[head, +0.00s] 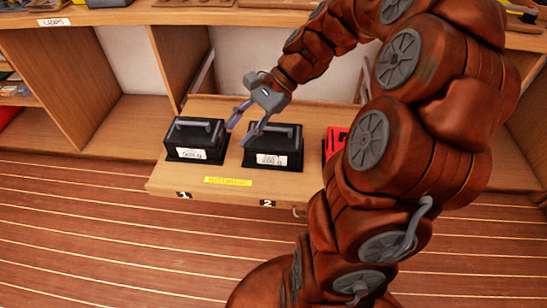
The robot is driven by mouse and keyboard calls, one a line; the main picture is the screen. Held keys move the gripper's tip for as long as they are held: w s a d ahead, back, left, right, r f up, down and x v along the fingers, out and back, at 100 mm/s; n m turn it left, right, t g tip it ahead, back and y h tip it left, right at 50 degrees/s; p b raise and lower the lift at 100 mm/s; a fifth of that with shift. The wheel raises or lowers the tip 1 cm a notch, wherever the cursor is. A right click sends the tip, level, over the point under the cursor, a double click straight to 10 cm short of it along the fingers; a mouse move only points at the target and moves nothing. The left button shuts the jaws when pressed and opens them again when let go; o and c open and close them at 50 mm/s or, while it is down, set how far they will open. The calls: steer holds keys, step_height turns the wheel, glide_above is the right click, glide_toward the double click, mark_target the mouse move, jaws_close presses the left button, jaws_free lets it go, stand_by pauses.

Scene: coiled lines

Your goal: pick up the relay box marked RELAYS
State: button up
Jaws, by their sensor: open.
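Two black boxes with top handles and white labels stand on a pulled-out wooden shelf in the head view. The left black box (187,142) and the middle black box (283,140) carry labels too blurred to read, so I cannot tell which one is marked RELAYS. A red box (331,143) stands to the right, mostly hidden behind my arm. My gripper (241,135) is open and empty, fingers pointing down. In the picture its fingertips lie between the two black boxes, near the middle one's left edge; I cannot tell the exact height.
The wooden shelf (225,196) has a yellow label and small black tags marked 1 and 2 on its front. Wooden compartments (125,120) stand to the left under a bench top with a white label (53,22). The striped plank floor (110,240) in front is clear.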

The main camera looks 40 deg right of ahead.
steer(key=w+d+f+m+t+y+b, duration=0.1)
steer(key=w+d+f+m+t+b, duration=0.3)
steer(key=d+f+b, duration=0.4)
steer(key=m+t+b, duration=0.4)
steer(key=m, duration=0.3)
glide_toward(276, 129)
steer(key=w, duration=0.1)
steer(key=w+a+f, duration=0.1)
steer(key=shift+w+a+f, duration=0.3)
steer(key=shift+a, duration=0.05)
steer(key=shift+b+x, duration=2.1)
steer(key=shift+x, duration=1.4)
steer(key=shift+w+a, duration=0.1)
steer(key=shift+a, duration=0.2)
steer(key=shift+c, duration=0.3)
jaws_close()
